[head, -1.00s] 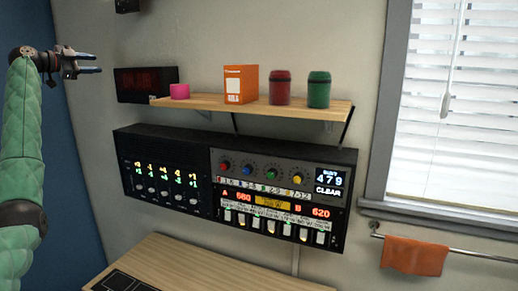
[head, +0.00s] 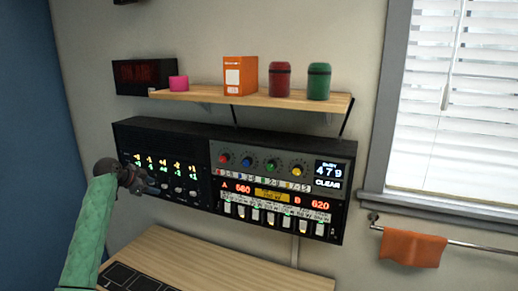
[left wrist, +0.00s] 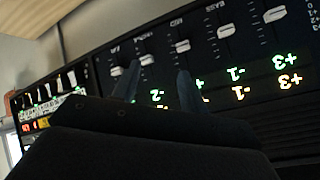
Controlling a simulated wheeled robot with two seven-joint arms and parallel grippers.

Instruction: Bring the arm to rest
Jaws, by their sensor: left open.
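My left arm, in green padding, comes up from the lower left of the head view. Its left gripper (head: 152,187) is in front of the left part of the black wall panel (head: 200,141), small and dark against it. In the left wrist view the two fingers of this gripper (left wrist: 157,80) stand apart with nothing between them. Panel sliders and lit numbers show behind them. I cannot tell whether the fingertips touch the panel. My right gripper is not in view.
A wooden desk (head: 235,262) is below. An orange towel (head: 411,249) hangs on a rail at right.

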